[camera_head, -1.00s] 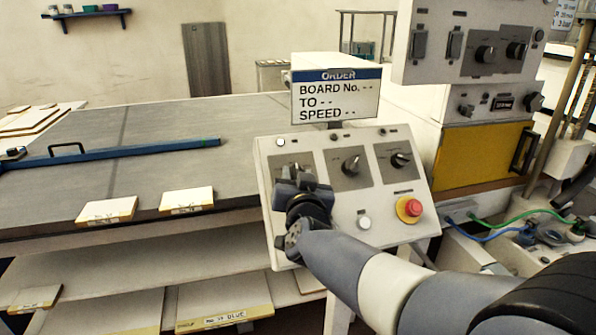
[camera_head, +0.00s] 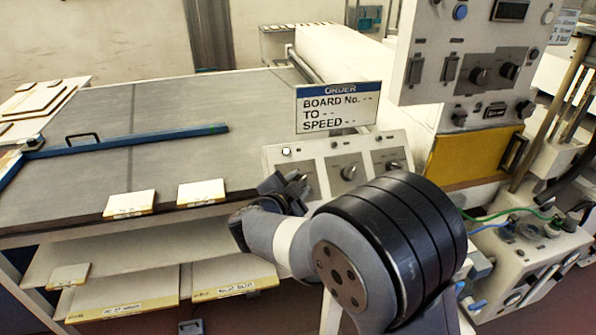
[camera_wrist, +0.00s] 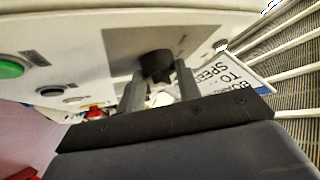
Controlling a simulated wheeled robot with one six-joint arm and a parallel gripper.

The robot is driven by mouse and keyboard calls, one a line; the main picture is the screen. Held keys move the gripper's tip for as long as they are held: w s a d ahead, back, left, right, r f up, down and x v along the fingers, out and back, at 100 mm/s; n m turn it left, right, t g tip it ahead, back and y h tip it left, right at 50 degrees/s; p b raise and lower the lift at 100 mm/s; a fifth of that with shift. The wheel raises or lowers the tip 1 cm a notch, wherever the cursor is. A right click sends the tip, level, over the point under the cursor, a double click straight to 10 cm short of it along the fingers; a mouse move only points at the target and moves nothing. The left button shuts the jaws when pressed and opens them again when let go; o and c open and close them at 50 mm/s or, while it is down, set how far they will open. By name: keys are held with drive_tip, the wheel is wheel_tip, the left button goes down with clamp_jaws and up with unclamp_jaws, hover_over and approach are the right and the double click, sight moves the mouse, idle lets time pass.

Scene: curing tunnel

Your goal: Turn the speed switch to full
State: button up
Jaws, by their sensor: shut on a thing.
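The sloped control panel (camera_head: 318,149) carries three dark rotary knobs in a row. The middle knob (camera_head: 348,172) and the right knob (camera_head: 393,166) show clear of my gripper. My gripper (camera_head: 291,186) is at the left knob, which it mostly hides in the head view. In the wrist view, my gripper (camera_wrist: 159,78) has its two fingers on either side of a round black knob (camera_wrist: 157,63) and is shut on it. The knob's pointer and its labels are too small or hidden to read, so its setting cannot be told.
A taller control cabinet (camera_head: 480,60) is at the right. The grey table (camera_head: 170,120) lies left with boards near its front edge. My arm covers the panel's lower part.

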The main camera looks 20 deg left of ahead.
drive_tip(key=shift+a+r+m+g+h+p, duration=0.15)
drive_tip(key=shift+m+g+h+p, duration=0.45)
drive_tip(key=shift+m+p, duration=0.55)
drive_tip(key=o, duration=1)
drive_tip(key=b+v, duration=0.1)
drive_tip(key=v, duration=0.9)
drive_tip(key=shift+s+a+b, duration=0.1)
drive_tip(key=shift+s+b, duration=0.2)
drive_tip(key=shift+b, duration=0.1)
